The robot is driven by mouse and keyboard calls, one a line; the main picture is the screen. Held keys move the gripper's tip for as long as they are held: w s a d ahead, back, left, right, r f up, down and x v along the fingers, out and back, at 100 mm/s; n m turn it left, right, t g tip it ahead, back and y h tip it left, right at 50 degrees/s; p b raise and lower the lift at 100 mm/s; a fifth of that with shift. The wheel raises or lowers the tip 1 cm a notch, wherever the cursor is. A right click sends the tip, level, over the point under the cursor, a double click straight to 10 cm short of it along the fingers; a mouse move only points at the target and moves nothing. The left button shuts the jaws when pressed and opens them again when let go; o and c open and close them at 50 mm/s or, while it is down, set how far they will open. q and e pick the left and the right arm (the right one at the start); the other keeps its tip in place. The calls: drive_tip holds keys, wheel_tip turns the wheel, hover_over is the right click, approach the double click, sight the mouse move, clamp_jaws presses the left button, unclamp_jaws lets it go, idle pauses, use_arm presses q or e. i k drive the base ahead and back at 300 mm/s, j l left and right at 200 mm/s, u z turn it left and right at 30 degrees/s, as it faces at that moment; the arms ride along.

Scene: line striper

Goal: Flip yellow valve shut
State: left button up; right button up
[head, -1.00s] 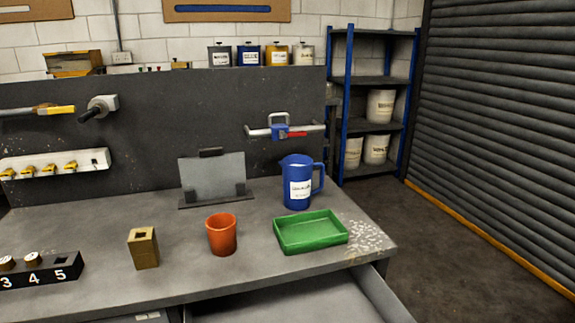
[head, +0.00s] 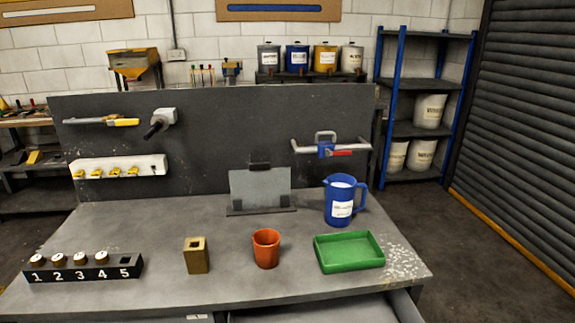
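A short grey pipe with a yellow-handled valve (head: 124,122) is mounted on the upper left of the dark back panel (head: 230,130). The yellow handle lies roughly level, in line with the pipe. A second pipe at the panel's right carries a blue-bodied valve (head: 326,148) with a red handle (head: 343,153), also roughly level. Neither of my grippers is in view, and nothing touches either valve.
A grey and black fitting (head: 161,121) juts out right of the yellow valve. A white rail (head: 118,168) with several yellow pieces hangs below. The bench holds a numbered block (head: 82,270), brass block (head: 196,256), orange cup (head: 266,248), blue jug (head: 342,200) and green tray (head: 349,252).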

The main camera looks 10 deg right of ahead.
sight(131, 121)
drive_tip(key=l+z, duration=0.45)
drive_tip(key=u, duration=1.35)
drive_tip(key=i+j, duration=0.25)
drive_tip(key=i+j+z, duration=0.1)
drive_tip(key=j, duration=0.4)
drive_tip(key=i+j+z, duration=0.1)
drive_tip(key=i+j, duration=0.45)
drive_tip(key=j, duration=0.2)
drive_tip(key=i+j+z, duration=0.1)
drive_tip(key=j, duration=0.3)
drive_tip(key=i+j, duration=0.3)
drive_tip(key=j, duration=0.15)
drive_tip(key=l+z, duration=0.05)
